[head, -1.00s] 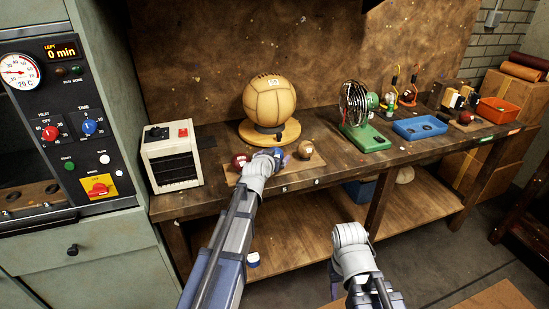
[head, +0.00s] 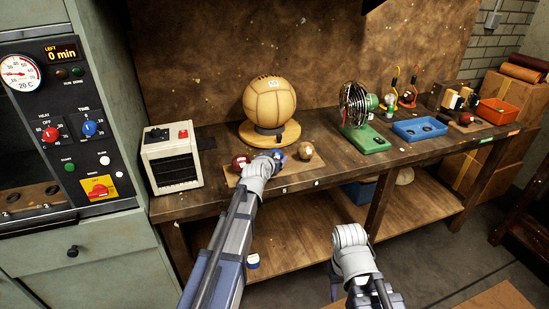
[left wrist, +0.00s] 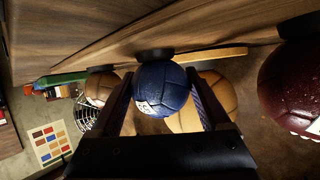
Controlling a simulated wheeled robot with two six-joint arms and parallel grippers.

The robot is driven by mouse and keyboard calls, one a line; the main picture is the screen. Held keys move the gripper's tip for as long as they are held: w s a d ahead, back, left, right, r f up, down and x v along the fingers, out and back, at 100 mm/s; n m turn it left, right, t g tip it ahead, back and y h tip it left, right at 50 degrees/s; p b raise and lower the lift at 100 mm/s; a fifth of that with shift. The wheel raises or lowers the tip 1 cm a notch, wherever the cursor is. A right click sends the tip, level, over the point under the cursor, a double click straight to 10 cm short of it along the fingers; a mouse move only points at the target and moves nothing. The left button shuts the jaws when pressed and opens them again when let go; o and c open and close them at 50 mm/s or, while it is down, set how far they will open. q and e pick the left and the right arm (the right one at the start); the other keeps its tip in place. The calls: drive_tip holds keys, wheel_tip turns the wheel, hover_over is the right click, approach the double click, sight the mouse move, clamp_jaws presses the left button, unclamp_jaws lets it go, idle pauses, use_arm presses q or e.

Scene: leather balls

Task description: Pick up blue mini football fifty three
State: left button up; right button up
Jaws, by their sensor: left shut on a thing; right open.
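The blue mini football (head: 279,153) is at the front of the workbench, between a dark red ball (head: 240,161) and a tan-brown ball (head: 305,151). My left gripper (head: 270,158) is shut on it. In the left wrist view, the blue ball (left wrist: 162,88) sits between both fingers, with part of a white label showing. A dark round stand (left wrist: 154,54) is right at the ball; I cannot tell whether they touch. My arm hides part of the ball in the head view. My right gripper (head: 334,284) is open, low in front of the bench, and partly hidden by its wrist.
A large tan ball (head: 270,101) stands on a round wooden base behind the blue ball. A white heater (head: 171,158) is on the left. A fan (head: 357,106) on a green base and a blue tray (head: 419,129) are to the right. The space above the small balls is free.

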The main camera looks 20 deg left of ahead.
sight(274, 149)
use_arm(q)
wheel_tip(274, 149, up, 10)
drive_tip(key=p, duration=1)
